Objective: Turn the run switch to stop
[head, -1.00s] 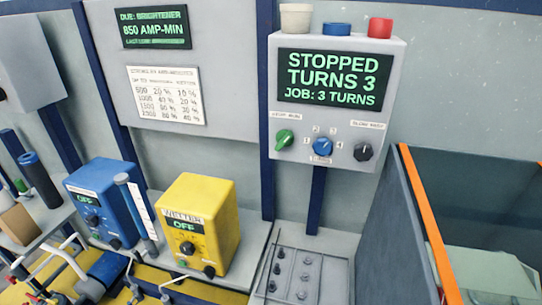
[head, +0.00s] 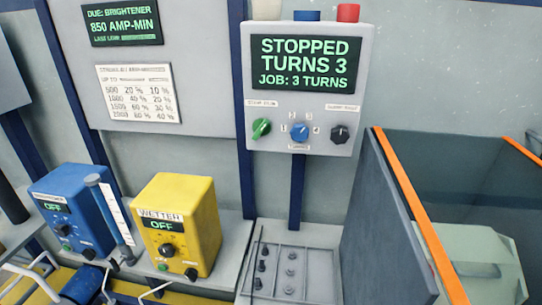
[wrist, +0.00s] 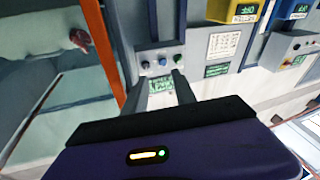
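The control box (head: 355,100) has a screen (head: 306,63) reading STOPPED, TURNS 3, JOB: 3 TURNS. The run switch, a green knob (head: 261,128), is at the lower left under a small label that seems to read STOP RUN. Its pointer's exact setting is too small to tell. The box also shows upside down in the wrist view, with the green knob (wrist: 178,58) at right. My gripper (wrist: 161,92) shows only in the wrist view. Its two dark fingers are apart with nothing between them, and the box lies beyond their tips.
A blue numbered knob (head: 300,132) and a black knob (head: 339,134) sit beside the green one. Yellow (head: 178,225) and blue (head: 75,215) units reading OFF stand lower left. An orange-edged tank (head: 420,215) is at right. Open space lies before the box.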

